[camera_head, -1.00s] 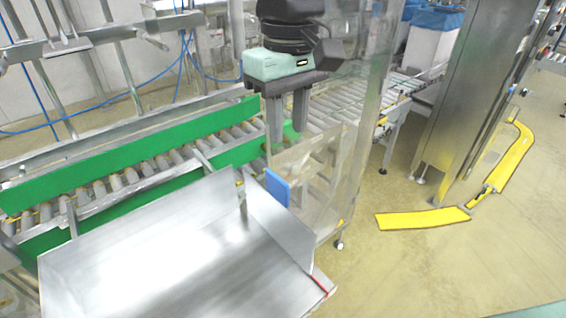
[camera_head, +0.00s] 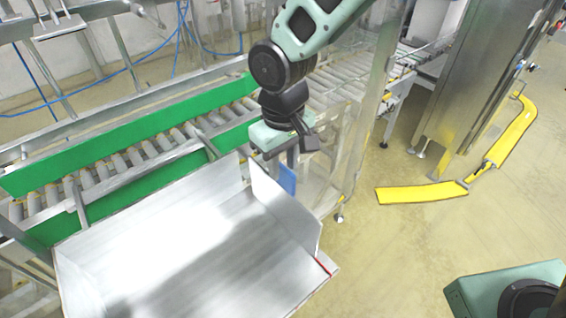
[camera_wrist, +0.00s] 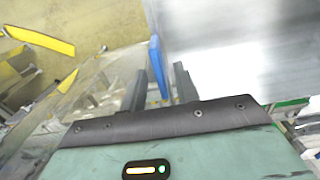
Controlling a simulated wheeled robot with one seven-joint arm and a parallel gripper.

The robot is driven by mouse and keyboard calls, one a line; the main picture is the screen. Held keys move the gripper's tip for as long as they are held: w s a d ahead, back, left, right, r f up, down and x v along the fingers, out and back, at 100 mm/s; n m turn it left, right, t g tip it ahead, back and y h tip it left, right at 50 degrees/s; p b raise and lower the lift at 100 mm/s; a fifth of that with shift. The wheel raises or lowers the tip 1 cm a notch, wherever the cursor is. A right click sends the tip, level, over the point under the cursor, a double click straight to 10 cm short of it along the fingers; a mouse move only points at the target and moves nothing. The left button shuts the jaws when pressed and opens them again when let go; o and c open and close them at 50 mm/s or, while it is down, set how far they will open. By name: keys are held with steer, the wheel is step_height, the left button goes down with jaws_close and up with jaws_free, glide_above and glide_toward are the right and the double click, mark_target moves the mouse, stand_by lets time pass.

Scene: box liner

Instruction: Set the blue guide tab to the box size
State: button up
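The blue guide tab (camera_head: 287,181) stands upright at the back right corner of the steel tray (camera_head: 150,270), beside the tray's raised plate. My gripper (camera_head: 291,162) is just above and around the top of the tab in the head view. In the wrist view, the two dark fingers of my gripper (camera_wrist: 160,76) are apart, and the blue tab (camera_wrist: 157,62) stands between them. Gaps show on both sides of the tab, so the gripper looks open. No box is visible in the tray.
A roller conveyor (camera_head: 150,152) with green side guides (camera_head: 120,135) runs behind the tray. A clear panel (camera_head: 340,150) stands to the right of the tab. A steel column (camera_head: 460,90) and a yellow floor guard (camera_head: 425,194) are farther right, with open floor in front.

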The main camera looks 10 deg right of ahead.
steer(key=shift+f, duration=0.95)
jaws_close()
steer(key=s+a, duration=0.2)
steer(key=a, duration=0.2)
steer(key=shift+s+a+b, duration=0.1)
steer(key=shift+s+b, duration=0.3)
jaws_free()
